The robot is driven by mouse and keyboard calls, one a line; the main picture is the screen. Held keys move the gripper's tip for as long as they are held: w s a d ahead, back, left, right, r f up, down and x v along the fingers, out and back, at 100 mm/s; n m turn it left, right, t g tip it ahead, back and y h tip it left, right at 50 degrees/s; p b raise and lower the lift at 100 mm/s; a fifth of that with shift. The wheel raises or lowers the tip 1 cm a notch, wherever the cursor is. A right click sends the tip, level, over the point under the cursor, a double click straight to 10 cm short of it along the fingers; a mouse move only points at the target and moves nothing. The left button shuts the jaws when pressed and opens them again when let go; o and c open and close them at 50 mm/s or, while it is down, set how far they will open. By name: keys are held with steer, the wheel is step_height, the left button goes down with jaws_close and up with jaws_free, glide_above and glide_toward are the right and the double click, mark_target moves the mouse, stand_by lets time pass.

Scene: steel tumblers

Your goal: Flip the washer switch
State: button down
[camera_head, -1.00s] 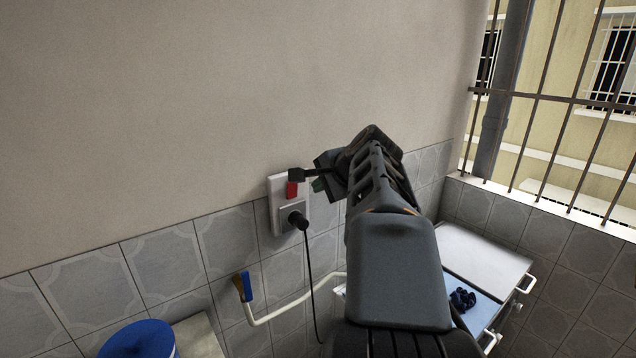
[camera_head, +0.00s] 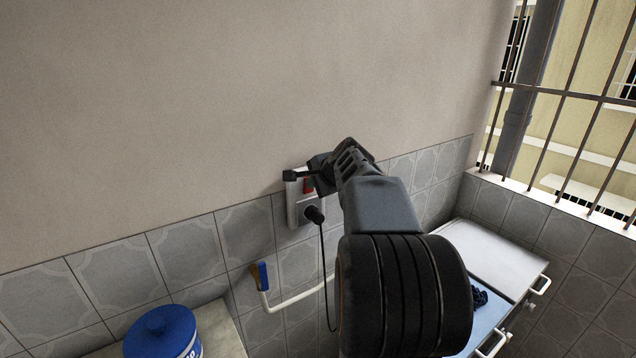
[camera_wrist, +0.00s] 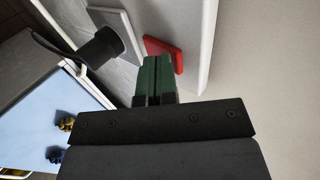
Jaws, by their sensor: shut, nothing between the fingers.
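The washer switch is a red rocker (camera_head: 308,186) on a white wall plate (camera_head: 291,205). In the wrist view the red switch (camera_wrist: 164,52) lies just beyond and to the right of my fingertips. My gripper (camera_wrist: 152,66) is shut, its two green fingers together with nothing between them. In the head view my gripper (camera_head: 316,172) is at the upper part of the plate, and my arm hides part of it. I cannot tell whether the fingertips touch the switch.
A black plug (camera_head: 314,214) with a hanging cord sits below the switch; it also shows in the wrist view (camera_wrist: 100,48). A white pipe with a blue-handled tap (camera_head: 259,276) is lower left. A blue-lidded tub (camera_head: 160,332) and a white cabinet (camera_head: 480,255) stand below. Barred window at right.

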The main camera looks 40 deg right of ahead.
steer(key=shift+w+r, duration=0.15)
steer(key=shift+w, duration=0.2)
steer(key=shift+r, duration=0.15)
steer(key=shift+r+p, duration=0.7)
steer(key=shift+p, duration=0.1)
steer(key=shift+s, duration=0.1)
